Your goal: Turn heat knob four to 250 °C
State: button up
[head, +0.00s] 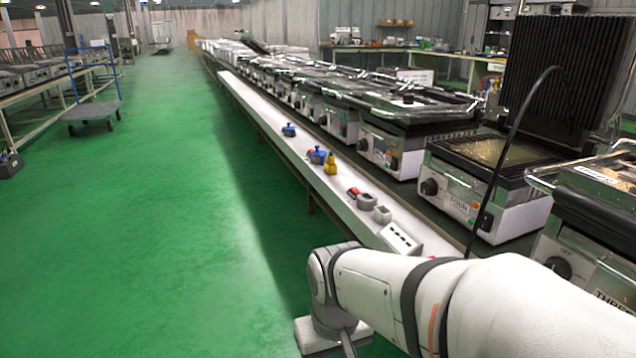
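The heating unit labelled FOUR (500,218) stands on the bench at the right, with its black ridged lid raised. Heat knob four (429,187) is a round black knob at the left end of its white front panel. The knob's pointer and scale are too small to read. My white arm crosses the lower right of the head view and bends down near the bottom middle, well short of the knob. I cannot make out gripper fingers.
Unit THREE, with its own dark knob (560,267), stands nearer at the right. A black cable (512,125) arcs in front of unit FOUR. A white ledge (300,148) carries switches, a yellow item (330,164) and a socket block (400,238).

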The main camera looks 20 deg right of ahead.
jog(key=shift+o, duration=0.8)
jog(key=shift+w+d+r, duration=0.25)
jog(key=o, duration=0.3)
jog(key=w+d+r+n+h+p, duration=0.1)
jog(key=w+d+p, duration=0.1)
jog(key=w+d+r+n+g+h+p, duration=0.1)
jog(key=w+d+r+p, duration=0.1)
jog(key=d, duration=0.1)
jog(key=w+d+r+n+g+h+p, duration=0.1)
jog(key=w+d+p, duration=0.1)
jog(key=w+d, duration=0.1)
jog(key=shift+w+r+n+h, duration=0.1)
jog(key=shift+r+n+h, duration=0.2)
jog(key=shift+r+h, duration=0.1)
jog(key=w+d+r+n+g+h+p, duration=0.25)
jog(key=w+d+n+h+p, duration=0.35)
jog(key=w+d, duration=0.5)
jog(key=n+t+h+p, duration=0.5)
jog(key=n+h+p, duration=0.3)
jog(key=n+p, duration=0.15)
send_near(424, 189)
jog(key=a, duration=0.1)
jog(key=a+p, duration=0.1)
jog(key=shift+s+a+m, duration=0.2)
jog(key=shift+a+m, duration=0.05)
jog(key=shift+w+d+f, duration=0.1)
jog(key=shift+d, duration=0.1)
jog(key=d, duration=1.1)
jog(key=shift+w+d+b, duration=0.3)
jog(key=shift+w+b, duration=0.1)
